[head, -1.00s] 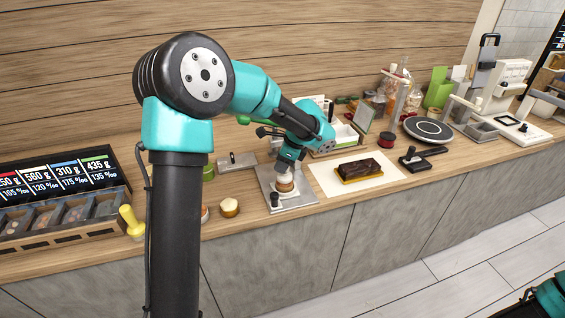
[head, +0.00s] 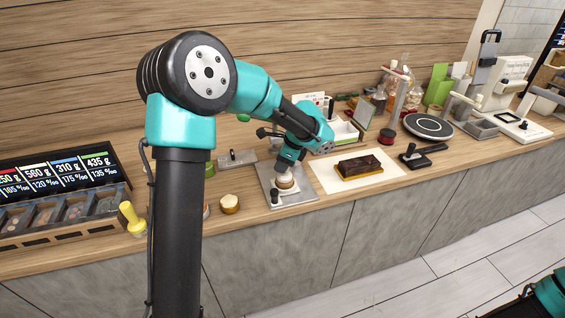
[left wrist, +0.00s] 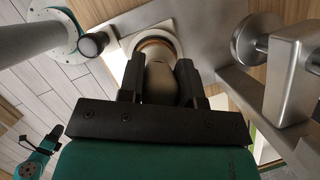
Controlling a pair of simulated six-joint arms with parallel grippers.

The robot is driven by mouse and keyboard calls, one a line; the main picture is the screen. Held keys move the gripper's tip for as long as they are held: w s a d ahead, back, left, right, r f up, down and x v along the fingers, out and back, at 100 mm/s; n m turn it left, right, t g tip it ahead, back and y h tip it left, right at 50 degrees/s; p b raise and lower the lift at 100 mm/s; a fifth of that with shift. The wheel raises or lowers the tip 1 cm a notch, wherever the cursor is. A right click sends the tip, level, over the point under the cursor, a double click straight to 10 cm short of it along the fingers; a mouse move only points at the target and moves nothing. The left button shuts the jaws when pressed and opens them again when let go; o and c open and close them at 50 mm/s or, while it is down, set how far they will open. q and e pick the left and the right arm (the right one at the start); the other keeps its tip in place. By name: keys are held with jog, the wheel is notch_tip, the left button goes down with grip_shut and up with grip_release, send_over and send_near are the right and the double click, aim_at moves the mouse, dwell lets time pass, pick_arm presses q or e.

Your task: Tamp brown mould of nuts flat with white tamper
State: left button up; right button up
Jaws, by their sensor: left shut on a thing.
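My left gripper (head: 286,169) is shut on the white tamper (head: 285,181), which stands about upright over the metal press plate (head: 300,196). In the left wrist view the tamper's pale handle (left wrist: 161,83) sits between the two black fingers. The brown mould (left wrist: 155,43) shows there as a brown ring around the tamper's far end. In the head view the tamper and gripper mostly hide the mould, and the nuts inside cannot be seen. My right arm shows at the head view's lower right corner. Its dark gripper (left wrist: 50,137) shows small in the left wrist view, jaws unclear.
A yellow-handled tool (head: 130,216) and a round pale-topped pot (head: 229,204) stand left of the plate. A dark brown block (head: 359,166) lies on a white sheet (head: 330,181) to the right. A black-handled tool (head: 420,155) lies beyond it.

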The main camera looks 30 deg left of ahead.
pick_arm(q)
jog(key=shift+r, duration=1.5)
jog(key=shift+f, duration=0.1)
jog(key=shift+f, duration=0.6)
jog(key=shift+f, duration=0.8)
dwell(0.7)
jog(key=shift+r, duration=1.5)
jog(key=shift+f, duration=0.1)
jog(key=shift+f, duration=0.6)
jog(key=shift+f, duration=0.8)
dwell(0.4)
